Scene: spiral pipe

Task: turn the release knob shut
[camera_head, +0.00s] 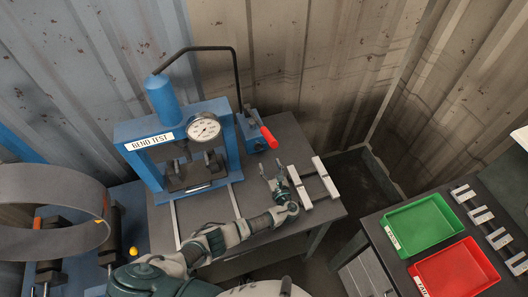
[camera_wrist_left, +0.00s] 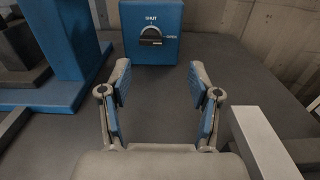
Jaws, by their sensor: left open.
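The release knob (camera_wrist_left: 150,36) is a dark knob with a bar-shaped grip on the front of a blue box (camera_wrist_left: 170,52), straight ahead in the left wrist view. SHUT is printed above it and OPEN to its right. Its bar lies about level, in line with the OPEN mark. In the head view the blue box (camera_head: 247,127) stands right of the press, partly behind a red grip. My left gripper (camera_head: 271,172) is open and empty in front of the box, apart from it. Its two blue-padded fingers (camera_wrist_left: 158,82) flank the knob's direction in the wrist view. My right gripper is not in view.
The blue bend-test press (camera_head: 150,140) with a gauge (camera_head: 203,127) stands left of the box. A red grip (camera_head: 268,137) sticks out near the box. Pale bars (camera_head: 299,187) lie right of my gripper. Green (camera_head: 419,224) and red (camera_head: 455,272) trays sit at right.

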